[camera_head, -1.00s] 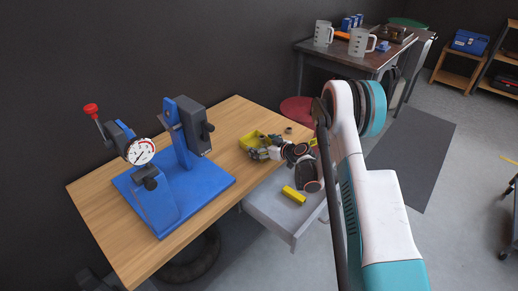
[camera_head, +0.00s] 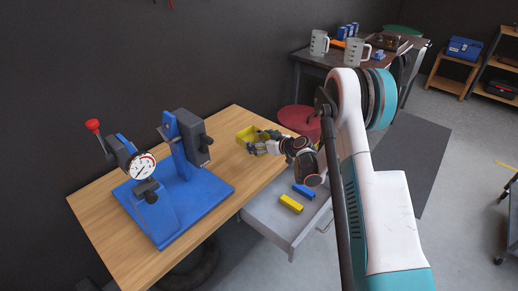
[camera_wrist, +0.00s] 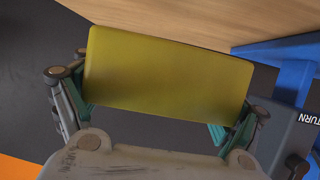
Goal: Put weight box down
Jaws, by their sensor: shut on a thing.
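The yellow weight box (camera_head: 247,133) shows at the right back part of the wooden workbench (camera_head: 110,220) in the head view. My gripper (camera_head: 258,144) is shut on it from the right. In the wrist view the yellow box (camera_wrist: 165,70) fills the space between the green-padded fingers of my gripper (camera_wrist: 158,110), one at each end. The box looks slightly tilted in that view.
A blue tester with a dial gauge (camera_head: 143,166) and red-knobbed lever stands on the bench's left half. An open grey drawer (camera_head: 262,219) holds a yellow block (camera_head: 291,203) and a blue block (camera_head: 304,191). A red stool (camera_head: 299,118) is behind. Bare bench top lies right of the tester.

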